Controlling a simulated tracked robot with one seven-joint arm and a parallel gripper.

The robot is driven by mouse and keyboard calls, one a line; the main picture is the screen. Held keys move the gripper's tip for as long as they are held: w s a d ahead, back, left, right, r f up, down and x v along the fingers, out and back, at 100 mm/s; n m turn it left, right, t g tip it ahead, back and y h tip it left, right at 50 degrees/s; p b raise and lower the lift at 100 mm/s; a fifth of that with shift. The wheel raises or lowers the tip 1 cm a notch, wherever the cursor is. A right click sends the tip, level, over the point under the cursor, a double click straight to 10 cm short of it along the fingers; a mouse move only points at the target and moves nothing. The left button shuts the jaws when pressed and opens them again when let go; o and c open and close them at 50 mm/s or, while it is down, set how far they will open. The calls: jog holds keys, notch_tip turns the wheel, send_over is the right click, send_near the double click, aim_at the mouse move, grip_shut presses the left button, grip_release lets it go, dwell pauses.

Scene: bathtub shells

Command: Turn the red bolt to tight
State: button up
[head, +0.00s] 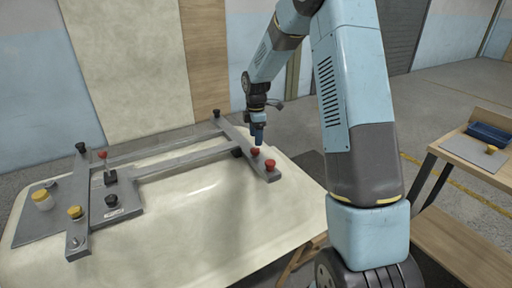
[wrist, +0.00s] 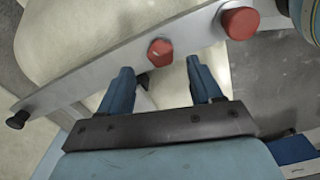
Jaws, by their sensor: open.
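Two red bolt-like heads sit on one grey bar of the frame. In the head view one (head: 255,152) is just below my gripper (head: 257,134), and the other (head: 270,164) is nearer the bar's front end. In the wrist view one red hex head (wrist: 160,52) lies beyond the gap between my fingertips (wrist: 160,68). The second, larger-looking red head (wrist: 240,22) is up and to the right, outside the fingers. My gripper is open, points down and holds nothing. I cannot tell the exact height gap to the red head.
The frame's grey bars (head: 185,160) lie across a cream tub shell (head: 205,205). A wooden table (head: 470,165) with a blue tray stands at right.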

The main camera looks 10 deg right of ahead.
aim_at(256, 149)
jog(key=shift+f, duration=2.75)
jog(key=c, duration=1)
jog(key=shift+c, duration=0.2)
